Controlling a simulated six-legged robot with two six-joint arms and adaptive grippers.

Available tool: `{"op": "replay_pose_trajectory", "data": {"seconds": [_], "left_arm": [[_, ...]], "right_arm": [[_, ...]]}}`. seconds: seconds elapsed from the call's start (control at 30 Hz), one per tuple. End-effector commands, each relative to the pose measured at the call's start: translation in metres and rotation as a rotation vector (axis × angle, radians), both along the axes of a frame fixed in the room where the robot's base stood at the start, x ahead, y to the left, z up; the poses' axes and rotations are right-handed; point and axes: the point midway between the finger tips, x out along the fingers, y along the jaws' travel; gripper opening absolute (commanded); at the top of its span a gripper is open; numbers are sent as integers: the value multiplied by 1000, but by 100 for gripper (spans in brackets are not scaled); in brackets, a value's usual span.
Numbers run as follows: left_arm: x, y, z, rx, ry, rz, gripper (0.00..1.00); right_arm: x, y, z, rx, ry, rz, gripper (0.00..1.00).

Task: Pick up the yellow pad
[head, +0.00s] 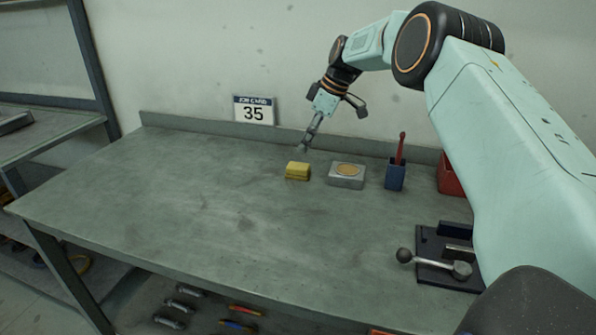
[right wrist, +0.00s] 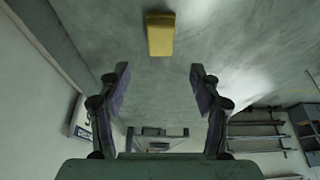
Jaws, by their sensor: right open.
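The yellow pad (head: 298,171) is a small block lying on the grey workbench (head: 200,190), near the middle towards the back. It also shows at the top centre of the right wrist view (right wrist: 160,34), on the bench surface. My right gripper (head: 302,148) hangs above and just behind the pad, apart from it. In the right wrist view its two fingers (right wrist: 159,80) are spread wide with nothing between them, and the pad lies beyond their tips. My left gripper is not in either view.
Right of the pad stand a grey block with a round tan top (head: 347,174), a blue holder with a red tool (head: 395,174) and a red bin (head: 450,178). A lever fixture (head: 447,262) sits front right. A "35" sign (head: 253,110) is behind. The bench's left side is clear.

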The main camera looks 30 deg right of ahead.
Motion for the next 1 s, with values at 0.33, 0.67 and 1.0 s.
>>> {"op": "replay_pose_trajectory", "data": {"seconds": [0.33,0.67,1.0], "left_arm": [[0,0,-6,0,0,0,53],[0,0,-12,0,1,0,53],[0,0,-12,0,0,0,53]], "right_arm": [[2,11,-32,0,3,4,64],[11,17,-73,-2,1,3,64],[15,17,-75,0,0,2,60]]}}
